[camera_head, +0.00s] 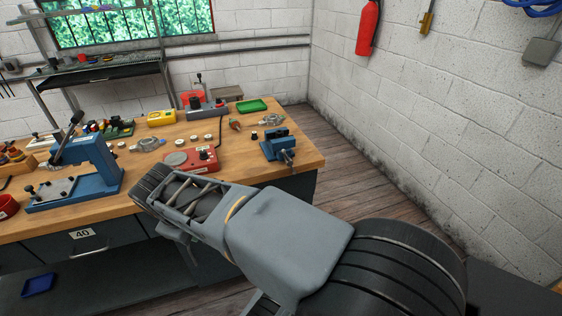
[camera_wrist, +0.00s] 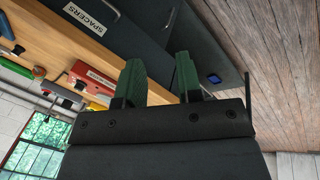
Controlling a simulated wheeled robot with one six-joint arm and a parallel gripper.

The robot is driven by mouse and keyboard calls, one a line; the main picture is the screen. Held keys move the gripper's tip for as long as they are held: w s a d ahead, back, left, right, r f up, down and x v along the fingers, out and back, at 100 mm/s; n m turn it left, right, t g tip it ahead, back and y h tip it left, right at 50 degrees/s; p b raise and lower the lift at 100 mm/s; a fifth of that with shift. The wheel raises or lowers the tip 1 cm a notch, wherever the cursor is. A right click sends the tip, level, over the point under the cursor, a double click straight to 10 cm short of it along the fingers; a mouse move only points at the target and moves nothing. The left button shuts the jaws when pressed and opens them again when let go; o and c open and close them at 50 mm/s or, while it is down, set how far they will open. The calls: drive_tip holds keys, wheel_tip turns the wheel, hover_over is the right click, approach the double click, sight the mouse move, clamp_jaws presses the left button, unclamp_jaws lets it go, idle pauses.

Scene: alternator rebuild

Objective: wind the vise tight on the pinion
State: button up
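The blue vise (camera_head: 280,145) stands at the right end of the bench in the camera_head view. Its dark screw end and handle (camera_head: 288,157) face the front edge. Something dark shows at its top, but I cannot tell whether it is the pinion or how tight the jaws are. My gripper (camera_wrist: 158,65) shows two green fingers with a gap between them in the wrist view; it is open and empty. It is in front of the bench, near the dark drawer fronts, apart from the vise. In the camera_head view my arm hides its fingertips.
The wooden bench (camera_head: 140,196) holds a red box (camera_head: 204,160), a blue press (camera_head: 95,165), a green tray (camera_head: 252,105) and several small parts. A drawer labelled SPACERS (camera_wrist: 125,30) shows in the wrist view. The wood floor (camera_head: 360,160) right of the bench is clear.

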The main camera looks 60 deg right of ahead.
drive_tip(key=w+d+f+n+g+h+b, duration=0.2)
drive_tip(key=d+f+n+h+b, duration=0.1)
drive_tip(key=d+b, duration=0.3)
drive_tip(key=w+d+f+n+g+h+b, duration=0.2)
drive_tip(key=d+f+n+h+b, duration=0.15)
drive_tip(key=d, duration=0.45)
drive_tip(key=n+g+h+b, duration=0.4)
drive_tip(key=g+h+b, duration=0.25)
drive_tip(key=b, duration=0.25)
approach(285, 155)
drive_tip(key=shift+t, duration=0.35)
drive_tip(key=b+x, duration=0.2)
drive_tip(key=x, duration=0.8)
drive_tip(key=shift+d, duration=0.15)
clamp_jaws()
